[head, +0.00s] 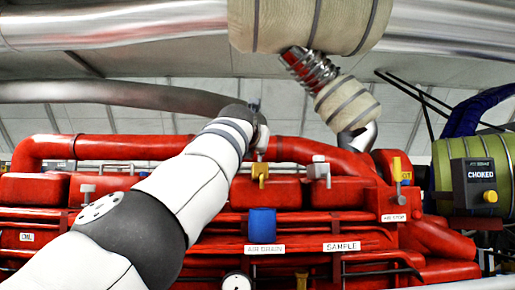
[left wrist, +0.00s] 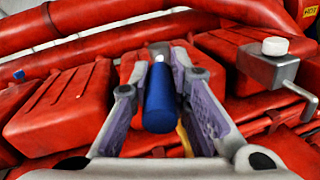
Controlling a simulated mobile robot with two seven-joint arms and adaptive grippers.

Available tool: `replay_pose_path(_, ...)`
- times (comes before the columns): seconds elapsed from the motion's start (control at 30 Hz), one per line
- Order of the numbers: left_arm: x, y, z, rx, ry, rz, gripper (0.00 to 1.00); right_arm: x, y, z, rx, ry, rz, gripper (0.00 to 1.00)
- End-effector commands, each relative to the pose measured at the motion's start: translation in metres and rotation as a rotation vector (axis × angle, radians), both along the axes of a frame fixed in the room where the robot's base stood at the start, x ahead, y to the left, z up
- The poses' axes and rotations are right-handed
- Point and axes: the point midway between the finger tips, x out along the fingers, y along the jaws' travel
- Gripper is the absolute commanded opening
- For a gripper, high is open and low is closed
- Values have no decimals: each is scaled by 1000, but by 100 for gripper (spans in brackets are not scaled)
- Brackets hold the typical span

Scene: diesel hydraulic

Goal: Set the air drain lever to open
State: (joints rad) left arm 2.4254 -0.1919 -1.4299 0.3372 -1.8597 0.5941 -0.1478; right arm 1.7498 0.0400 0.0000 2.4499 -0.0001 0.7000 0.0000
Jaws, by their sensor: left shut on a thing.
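My left gripper (head: 262,140) is beyond the end of my white arm in the head view, above a yellow fitting (head: 260,172). In the left wrist view its two purple-padded fingers (left wrist: 175,85) are shut on a blue handle (left wrist: 159,98) with a grey end piece at its far end. In the head view a blue cylinder (head: 262,222) stands above the AIR DRAIN label (head: 264,249). I cannot tell whether it is the same blue piece, as the arm hides much of the grip. My right gripper is out of view.
Red engine housing and pipes (head: 340,192) fill the area around the gripper. A grey lever with a white knob (head: 318,169) stands close on the right; it also shows in the left wrist view (left wrist: 275,47). A wrapped pipe (head: 348,103) hangs above right.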

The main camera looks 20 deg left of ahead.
Motion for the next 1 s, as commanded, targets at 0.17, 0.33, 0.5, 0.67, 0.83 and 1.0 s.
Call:
replay_pose_path(0.17,-7,-1,15,10,-30,38,0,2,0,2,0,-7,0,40)
replay_pose_path(0.33,-7,-1,13,10,-28,59,0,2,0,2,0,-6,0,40)
replay_pose_path(0.5,-6,-1,11,10,-26,69,0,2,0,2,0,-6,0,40)
replay_pose_path(0.67,-6,-2,9,9,-25,69,0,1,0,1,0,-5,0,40)
replay_pose_path(0.83,-5,-2,8,8,-23,69,0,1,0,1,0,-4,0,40)
replay_pose_path(1.0,-4,-2,6,7,-18,69,38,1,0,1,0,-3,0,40)
